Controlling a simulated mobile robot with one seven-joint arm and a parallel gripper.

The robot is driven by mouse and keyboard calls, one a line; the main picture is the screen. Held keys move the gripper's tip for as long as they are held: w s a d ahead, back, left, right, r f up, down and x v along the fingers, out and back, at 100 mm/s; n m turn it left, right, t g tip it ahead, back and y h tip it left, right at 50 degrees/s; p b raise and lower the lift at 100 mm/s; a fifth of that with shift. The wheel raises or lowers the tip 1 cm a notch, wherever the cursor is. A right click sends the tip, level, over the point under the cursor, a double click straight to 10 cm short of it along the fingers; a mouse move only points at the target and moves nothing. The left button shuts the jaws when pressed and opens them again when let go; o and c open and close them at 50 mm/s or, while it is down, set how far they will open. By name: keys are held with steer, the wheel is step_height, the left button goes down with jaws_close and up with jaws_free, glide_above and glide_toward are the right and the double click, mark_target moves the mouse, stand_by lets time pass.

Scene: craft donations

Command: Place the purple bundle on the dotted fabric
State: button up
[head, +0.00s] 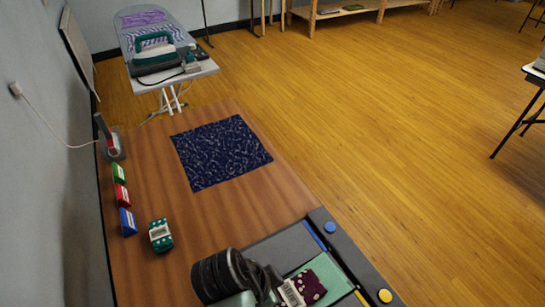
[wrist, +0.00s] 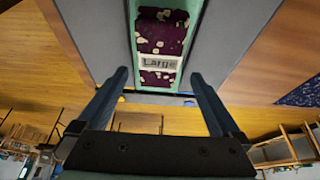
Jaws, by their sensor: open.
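The purple bundle (head: 311,287) is dark purple cloth with pale blotchy dots and a white band. It lies in a mint-green lane (head: 336,280) at the table's near end. In the wrist view the bundle (wrist: 160,35) lies in its lane beyond my fingertips, and its band reads "Large". My gripper (wrist: 159,76) is open, fingers either side of the bundle's line, with nothing held. In the head view my arm hides part of the bundle. A navy cloth (head: 221,152) with a small pale pattern lies flat mid-table; its corner shows in the wrist view (wrist: 302,92).
A teal dotted bundle (head: 160,235) with a white band stands left of the navy cloth's near side. An ironing board (head: 150,35) stands beyond. Bare wood surrounds the navy cloth.

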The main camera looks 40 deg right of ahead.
steer(key=v, duration=0.3)
steer(key=w+a+r+n+t, duration=0.3)
steer(key=w+r+n+t, duration=0.3)
steer(key=w+r, duration=0.6)
steer(key=w+a+r+n+t, duration=0.35)
steer(key=w+r+t, duration=0.55)
steer(key=r, duration=0.8)
steer(key=s+a+r+n+t, duration=0.1)
steer(key=a+r+n+t, duration=0.15)
steer(key=r, duration=0.45)
steer(key=a+r+n+t, duration=0.2)
steer(key=r+n+t, duration=0.1)
steer(key=r, duration=0.5)
steer(key=s+a+r+n+t+y, duration=0.2)
steer(key=s+a+r+t, duration=0.1)
steer(key=r, duration=0.5)
steer(key=s+a+r+n+t+y, duration=0.2)
steer(key=s+r+t, duration=0.3)
steer(key=s+r, duration=0.3)
steer(key=shift+a+n, duration=0.35)
steer(key=shift+n, duration=0.45)
